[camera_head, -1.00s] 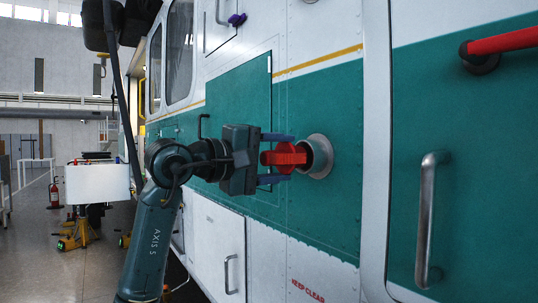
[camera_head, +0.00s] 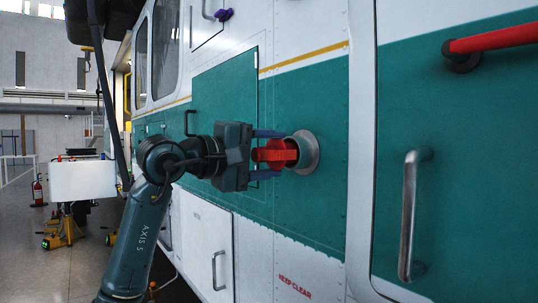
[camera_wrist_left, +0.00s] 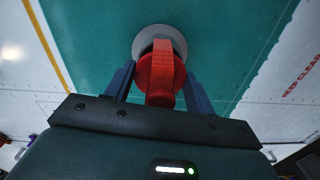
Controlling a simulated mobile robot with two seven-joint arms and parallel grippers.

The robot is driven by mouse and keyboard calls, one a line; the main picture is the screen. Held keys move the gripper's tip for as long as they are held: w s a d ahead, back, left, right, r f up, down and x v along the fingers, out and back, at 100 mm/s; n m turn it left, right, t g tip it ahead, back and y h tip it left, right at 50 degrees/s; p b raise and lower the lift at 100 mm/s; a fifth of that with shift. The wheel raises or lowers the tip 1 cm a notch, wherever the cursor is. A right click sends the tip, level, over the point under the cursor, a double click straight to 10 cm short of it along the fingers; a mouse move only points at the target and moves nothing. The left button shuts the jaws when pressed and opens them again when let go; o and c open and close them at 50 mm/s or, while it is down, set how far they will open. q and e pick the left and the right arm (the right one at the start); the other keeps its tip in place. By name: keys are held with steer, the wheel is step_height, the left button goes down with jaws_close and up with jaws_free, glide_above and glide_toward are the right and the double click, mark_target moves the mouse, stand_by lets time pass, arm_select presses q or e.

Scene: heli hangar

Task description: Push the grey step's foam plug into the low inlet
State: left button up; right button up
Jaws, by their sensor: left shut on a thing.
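The red foam plug (camera_head: 268,152) is between the two dark blue fingers of my left gripper (camera_head: 279,154). My left gripper is shut on it and faces the helicopter's side. The plug's front end is at the mouth of the low inlet (camera_head: 312,153), a round grey metal ring on the green band. In the left wrist view the plug (camera_wrist_left: 160,78) covers most of the ring's opening, with the pale rim (camera_wrist_left: 142,38) showing around its far side. How deep the plug sits is hidden. My right gripper is out of view.
A vertical metal handle (camera_head: 410,215) and a red bar (camera_head: 495,39) are on the fuselage at right. A purple piece (camera_head: 223,14) is high on the wall. A white box (camera_head: 82,180) on a yellow-footed stand and a fire extinguisher (camera_head: 38,191) are at left.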

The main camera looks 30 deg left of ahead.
arm_select(q)
steer(key=shift+w+d, duration=0.15)
steer(key=shift+w, duration=0.2)
steer(key=shift+w+d+p, duration=0.15)
steer(key=shift+w+p, duration=0.15)
steer(key=shift+w, duration=0.1)
stand_by(0.3)
steer(key=o, duration=1.1)
steer(key=shift+c, duration=0.2)
